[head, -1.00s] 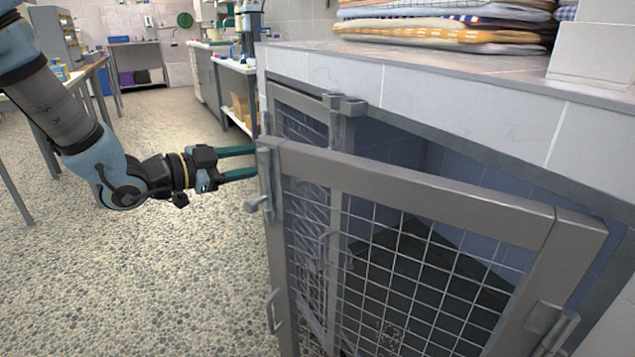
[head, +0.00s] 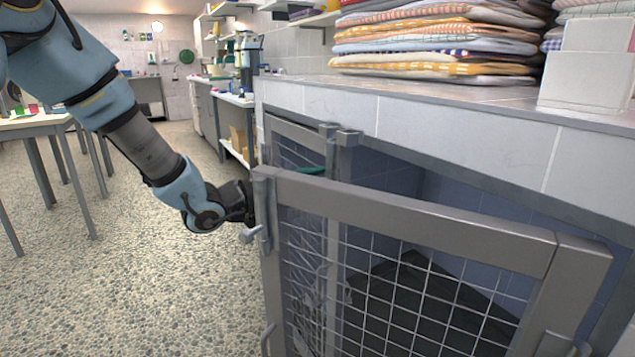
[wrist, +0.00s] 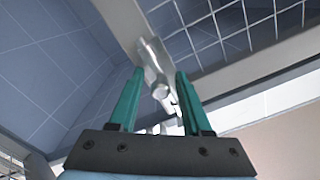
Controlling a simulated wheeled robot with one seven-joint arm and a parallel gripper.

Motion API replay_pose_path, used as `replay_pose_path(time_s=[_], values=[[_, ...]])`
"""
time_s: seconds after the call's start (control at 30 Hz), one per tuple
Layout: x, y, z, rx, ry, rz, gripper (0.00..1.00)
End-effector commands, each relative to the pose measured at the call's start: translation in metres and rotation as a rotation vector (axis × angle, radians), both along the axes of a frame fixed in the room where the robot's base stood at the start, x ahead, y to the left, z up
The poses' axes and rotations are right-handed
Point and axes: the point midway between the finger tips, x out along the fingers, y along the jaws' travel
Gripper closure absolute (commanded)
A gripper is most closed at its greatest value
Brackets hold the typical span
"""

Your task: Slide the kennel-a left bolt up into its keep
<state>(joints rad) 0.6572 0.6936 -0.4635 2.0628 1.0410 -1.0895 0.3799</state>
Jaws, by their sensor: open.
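The near mesh kennel door (head: 400,215) stands swung open. A grey bolt (head: 264,212) with a projecting knob is on its upper left corner. Two grey metal fittings (head: 347,138) sit at the top of the post behind it. My gripper (wrist: 160,80) is open with two teal fingers. In the wrist view, a pale metal bolt piece (wrist: 153,62) shows in the gap between the fingertips, not gripped; I cannot tell which bolt it is or whether they touch. In the head view, the door corner hides most of the gripper; one teal finger shows above the top rail.
A tiled counter (head: 450,125) with stacked folded towels (head: 435,45) runs above the kennel. White boxes (head: 585,75) stand at its right end. A table (head: 35,122) stands at the left. The speckled floor (head: 120,260) left of the door is clear.

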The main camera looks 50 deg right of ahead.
Motion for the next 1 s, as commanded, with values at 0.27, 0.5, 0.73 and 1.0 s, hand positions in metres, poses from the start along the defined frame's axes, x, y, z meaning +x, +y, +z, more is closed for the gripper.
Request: replay_pose_path(time_s=[0.27,0.5,0.73,1.0], values=[[-0.0005,-0.0015,0.0002,0.0,0.0,0.0,0.51],[-0.0004,-0.0012,0.0002,0.0,0.0,0.0,0.77],[-0.0001,-0.0012,0.0002,-0.001,-0.001,0.001,1.0],[0.0001,-0.0012,0.0003,-0.001,-0.001,0.001,1.0]])
